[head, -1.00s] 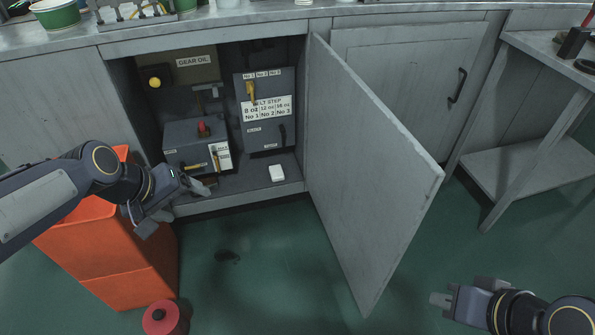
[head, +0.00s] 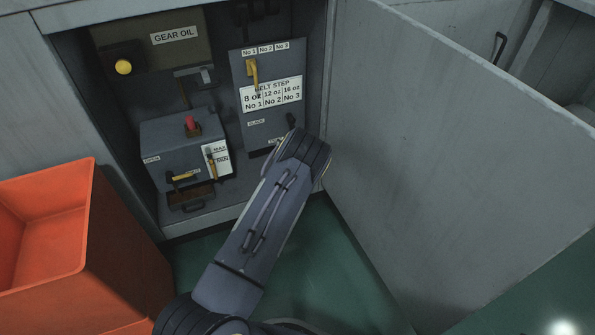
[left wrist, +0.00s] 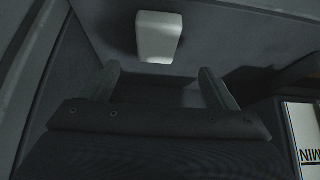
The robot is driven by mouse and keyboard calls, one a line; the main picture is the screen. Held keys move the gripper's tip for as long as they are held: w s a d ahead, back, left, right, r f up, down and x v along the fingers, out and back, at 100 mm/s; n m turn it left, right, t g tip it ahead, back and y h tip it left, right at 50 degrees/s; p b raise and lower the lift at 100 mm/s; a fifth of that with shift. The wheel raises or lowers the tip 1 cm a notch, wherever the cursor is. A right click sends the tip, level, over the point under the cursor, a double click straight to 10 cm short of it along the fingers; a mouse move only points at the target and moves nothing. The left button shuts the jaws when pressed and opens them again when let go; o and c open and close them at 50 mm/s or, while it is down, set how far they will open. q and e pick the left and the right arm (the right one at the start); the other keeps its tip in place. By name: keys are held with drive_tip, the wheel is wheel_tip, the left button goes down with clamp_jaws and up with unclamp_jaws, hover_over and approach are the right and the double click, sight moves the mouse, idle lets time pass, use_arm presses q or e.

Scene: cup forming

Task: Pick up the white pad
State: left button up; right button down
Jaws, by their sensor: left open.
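The white pad (left wrist: 158,37) shows in the left wrist view as a small pale block with rounded corners on the dark cabinet floor. My left gripper (left wrist: 160,82) is open and empty; its two fingers stand apart, short of the pad, which lies ahead of the gap between them. In the head view my left arm reaches up from the bottom into the open cabinet, and its wrist hides both the fingers and the pad. My right gripper is not in view.
The cabinet holds a grey box with a red knob (head: 192,124) and a panel with a yellow lever (head: 252,72). The open door (head: 440,140) stands to the right of my arm. An orange bin (head: 125,240) stands at the left.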

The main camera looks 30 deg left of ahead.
use_arm(q)
drive_tip(key=b+x, duration=0.1)
drive_tip(key=x, duration=0.1)
drive_tip(key=b+x, duration=0.2)
drive_tip(key=x, duration=0.1)
drive_tip(key=b+x, duration=0.1)
drive_tip(key=x, duration=0.1)
drive_tip(key=shift+w+d+f, duration=0.2)
drive_tip(key=shift+f, duration=0.3)
drive_tip(key=shift+w+a+f, duration=0.1)
drive_tip(key=shift+a, duration=0.1)
drive_tip(key=c, duration=1.1)
drive_tip(key=shift+o, duration=0.2)
